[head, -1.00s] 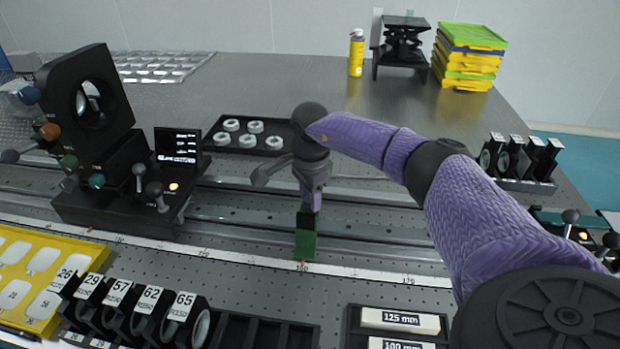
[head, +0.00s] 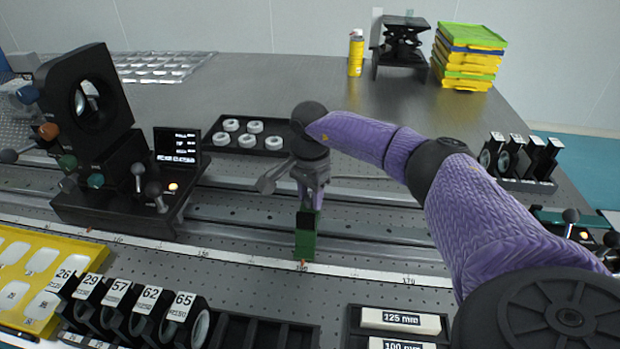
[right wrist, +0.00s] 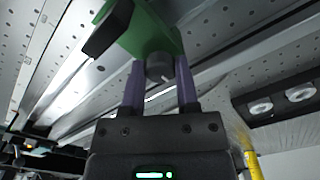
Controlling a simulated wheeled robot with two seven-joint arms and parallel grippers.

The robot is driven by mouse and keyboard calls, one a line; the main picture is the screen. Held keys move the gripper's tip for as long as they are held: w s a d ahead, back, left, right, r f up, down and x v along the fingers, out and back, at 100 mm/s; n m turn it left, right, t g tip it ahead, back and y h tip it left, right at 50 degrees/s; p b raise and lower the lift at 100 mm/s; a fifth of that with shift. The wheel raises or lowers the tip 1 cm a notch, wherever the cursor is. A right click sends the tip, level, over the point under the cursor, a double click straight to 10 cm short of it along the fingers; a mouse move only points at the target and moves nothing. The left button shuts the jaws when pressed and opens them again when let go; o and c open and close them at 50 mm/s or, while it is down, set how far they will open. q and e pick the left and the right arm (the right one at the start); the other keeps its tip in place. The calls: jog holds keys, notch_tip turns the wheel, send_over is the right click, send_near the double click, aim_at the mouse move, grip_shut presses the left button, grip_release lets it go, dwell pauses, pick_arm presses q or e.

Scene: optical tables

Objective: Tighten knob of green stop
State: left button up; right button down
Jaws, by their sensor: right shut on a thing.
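The green stop (head: 305,245) stands on the rail near the middle of the head view, beside the white scale strip. It also shows in the right wrist view (right wrist: 152,35), with a dark round knob (right wrist: 159,68) on the side facing my gripper. My right gripper (right wrist: 160,80) is shut on the knob, one purple finger on each side of it. In the head view my right gripper (head: 308,195) comes down onto the stop from above and hides the knob. My left gripper is not in view.
A black mount with a large round opening (head: 85,105) and several coloured knobs stands at left. A tray of white rings (head: 245,138) lies behind the rails. Numbered lens holders (head: 150,300) sit at front left. A box labelled 125 mm (head: 400,321) lies at front right.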

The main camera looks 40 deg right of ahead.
aim_at(310, 198)
jog(key=c, duration=0.5)
grip_release()
jog(key=shift+o, duration=0.7)
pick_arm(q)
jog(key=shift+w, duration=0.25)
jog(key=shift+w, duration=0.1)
pick_arm(e)
jog(key=shift+r, duration=0.1)
notch_tip(310, 198, up, 9)
jog(key=p, duration=0.2)
jog(key=shift+p, duration=0.4)
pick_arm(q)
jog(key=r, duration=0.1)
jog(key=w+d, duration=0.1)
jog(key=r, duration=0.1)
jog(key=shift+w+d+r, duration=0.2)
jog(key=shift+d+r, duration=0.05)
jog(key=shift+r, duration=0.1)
pick_arm(e)
jog(key=shift+r, duration=0.4)
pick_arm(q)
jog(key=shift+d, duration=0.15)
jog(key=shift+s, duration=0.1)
